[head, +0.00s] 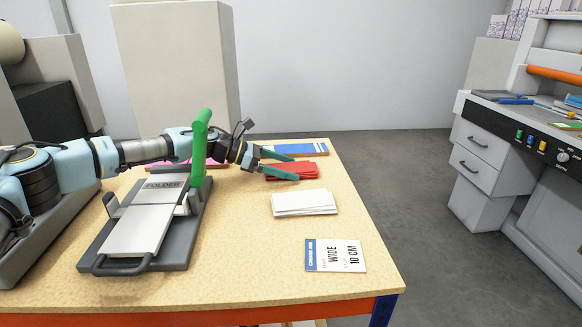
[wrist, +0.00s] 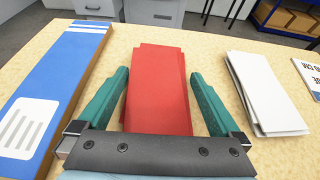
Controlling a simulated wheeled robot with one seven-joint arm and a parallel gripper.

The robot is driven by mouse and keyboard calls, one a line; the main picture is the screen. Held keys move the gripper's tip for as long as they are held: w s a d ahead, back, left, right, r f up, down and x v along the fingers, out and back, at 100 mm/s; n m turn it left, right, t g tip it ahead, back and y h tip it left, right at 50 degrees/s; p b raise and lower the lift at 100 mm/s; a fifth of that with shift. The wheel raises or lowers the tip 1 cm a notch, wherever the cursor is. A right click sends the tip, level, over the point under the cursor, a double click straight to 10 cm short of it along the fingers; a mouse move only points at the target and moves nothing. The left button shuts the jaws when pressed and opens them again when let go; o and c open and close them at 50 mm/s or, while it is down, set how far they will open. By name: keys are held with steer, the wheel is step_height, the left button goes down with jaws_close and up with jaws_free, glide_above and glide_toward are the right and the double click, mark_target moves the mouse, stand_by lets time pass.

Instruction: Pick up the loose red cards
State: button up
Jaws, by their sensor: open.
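The loose red cards (head: 305,170) lie in a slightly uneven stack on the wooden table, towards its far right side. They also show in the middle of the wrist view (wrist: 160,85). My gripper (head: 288,165) is open, with one green finger on each side of the red stack. In the wrist view my gripper (wrist: 158,90) has the near part of the stack between its fingers, with gaps on both sides. I cannot tell how high the fingertips are above the table.
White cards (head: 303,203) lie right of the red ones in the wrist view. A blue and white box or binder (wrist: 58,75) lies to the left. The folder device (head: 135,220) with a green handle (head: 200,145) stands nearer. A printed card (head: 336,256) lies near the front right.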

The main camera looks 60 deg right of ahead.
steer(key=shift+s+d+f, duration=0.1)
steer(key=c, duration=1.3)
